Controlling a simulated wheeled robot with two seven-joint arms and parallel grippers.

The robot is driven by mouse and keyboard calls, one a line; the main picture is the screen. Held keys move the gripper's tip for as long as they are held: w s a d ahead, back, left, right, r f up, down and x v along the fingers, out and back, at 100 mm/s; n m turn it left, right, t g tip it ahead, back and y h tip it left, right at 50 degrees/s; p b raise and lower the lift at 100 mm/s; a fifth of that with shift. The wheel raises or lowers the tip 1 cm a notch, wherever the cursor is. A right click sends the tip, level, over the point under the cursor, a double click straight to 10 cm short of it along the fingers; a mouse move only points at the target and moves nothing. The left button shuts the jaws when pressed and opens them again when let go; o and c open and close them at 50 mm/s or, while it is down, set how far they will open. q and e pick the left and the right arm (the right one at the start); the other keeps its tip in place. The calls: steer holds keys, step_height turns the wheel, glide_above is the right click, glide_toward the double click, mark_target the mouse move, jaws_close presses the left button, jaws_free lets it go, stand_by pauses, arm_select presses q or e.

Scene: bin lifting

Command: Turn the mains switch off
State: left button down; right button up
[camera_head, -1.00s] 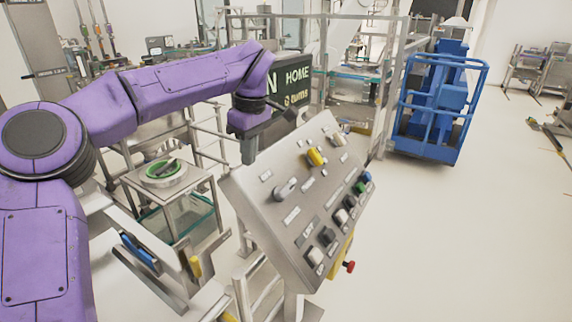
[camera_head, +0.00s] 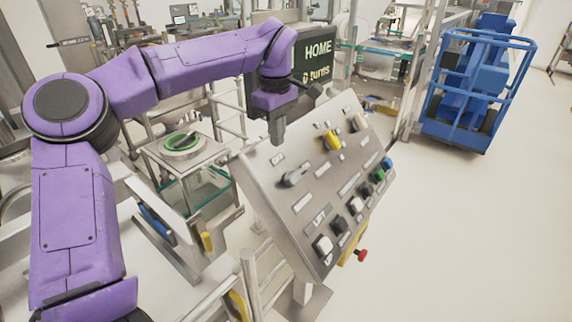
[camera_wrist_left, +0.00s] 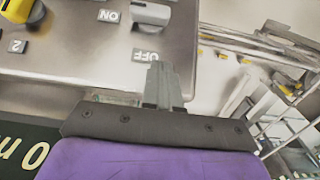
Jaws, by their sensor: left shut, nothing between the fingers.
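A grey rotary switch (camera_head: 295,177) sits on the sloping metal control panel (camera_head: 268,202), near its upper left. My left gripper (camera_head: 278,138) is shut and empty at the panel's upper left edge. In the wrist view its fingertips (camera_wrist_left: 160,68) lie just below the OFF label, apart from the switch. Contact with the panel cannot be told. My right gripper is not in view.
The panel also carries a yellow switch (camera_head: 333,140), several buttons and a red knob (camera_head: 361,255) on its side. A dark HOME screen (camera_head: 318,50) stands behind it. A small stand with a green ring (camera_head: 182,142) is left.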

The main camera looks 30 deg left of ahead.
mark_target(286, 178)
arm_select(q)
steer(key=f, duration=0.3)
steer(key=shift+s+f, duration=0.2)
steer(key=shift+f, duration=0.15)
steer(key=d+f, duration=0.1)
steer(key=d+f+p, duration=0.1)
steer(key=f, duration=0.1)
steer(key=shift+f, duration=0.1)
steer(key=shift+d+f, duration=0.3)
